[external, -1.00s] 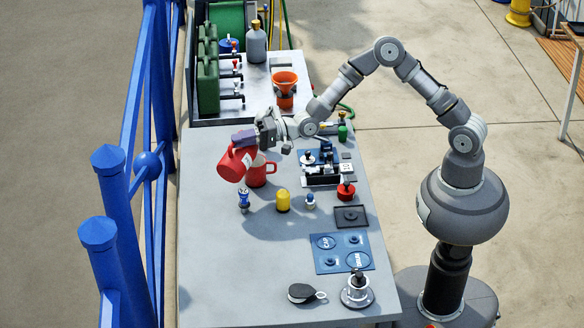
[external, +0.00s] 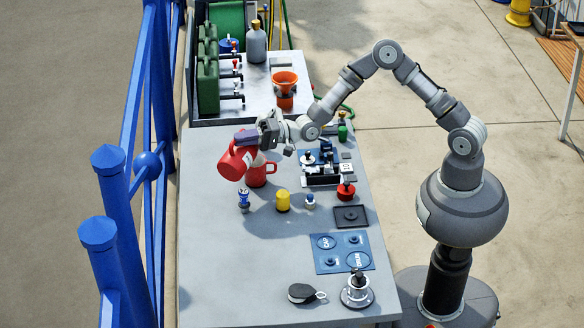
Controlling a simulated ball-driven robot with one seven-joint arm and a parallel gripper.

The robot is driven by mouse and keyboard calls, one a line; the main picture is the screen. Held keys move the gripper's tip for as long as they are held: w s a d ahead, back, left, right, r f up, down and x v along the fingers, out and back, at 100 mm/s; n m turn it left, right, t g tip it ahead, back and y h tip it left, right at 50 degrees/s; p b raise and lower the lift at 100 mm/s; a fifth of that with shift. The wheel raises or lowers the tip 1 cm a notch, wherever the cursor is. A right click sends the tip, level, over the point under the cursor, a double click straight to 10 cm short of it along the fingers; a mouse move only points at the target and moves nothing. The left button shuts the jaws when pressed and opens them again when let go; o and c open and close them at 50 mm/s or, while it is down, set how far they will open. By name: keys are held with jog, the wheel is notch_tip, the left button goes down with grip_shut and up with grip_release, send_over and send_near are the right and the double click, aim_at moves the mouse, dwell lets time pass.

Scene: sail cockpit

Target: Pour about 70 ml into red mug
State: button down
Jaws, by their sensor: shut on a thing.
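A red jug (external: 235,163) with a pale label hangs tilted over the left part of the grey bench. My gripper (external: 249,140) is shut on it near its upper part; the exact grip is hard to make out. The red mug (external: 256,177) stands upright on the bench just right of the jug, its handle to the right. The jug partly covers the mug from this side. I cannot see any liquid stream or the level inside the mug.
A blue-topped item (external: 244,200), a yellow cylinder (external: 283,201) and a small blue-and-white item (external: 310,201) stand in front of the mug. A blue panel (external: 342,252) lies nearer. An orange funnel (external: 285,83) is behind. The bench's front left is clear.

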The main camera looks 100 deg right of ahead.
aim_at(233, 162)
jog(key=shift+a+f+b, duration=0.1)
jog(key=shift+b, duration=0.25)
dwell(0.4)
jog(key=shift+n+g, duration=0.6)
jog(key=a+p, duration=0.1)
jog(key=w+a+r+p, duration=0.1)
jog(key=p, duration=0.1)
jog(key=w+a+p, duration=0.1)
jog(key=shift+a+r, duration=0.25)
jog(key=shift+r, duration=0.15)
jog(key=shift+w+a+f+n+g+h+p, duration=0.45)
jog(key=shift+w+a+n+g, duration=0.1)
jog(key=shift+a, duration=0.15)
jog(key=shift+f, duration=0.3)
jog(key=shift+d, duration=0.15)
jog(key=shift+w+n+g+h, duration=0.15)
jog(key=shift+n+g+h, duration=0.1)
jog(key=shift+a+f, duration=0.2)
jog(key=shift+a, duration=0.1)
jog(key=shift+d, duration=0.1)
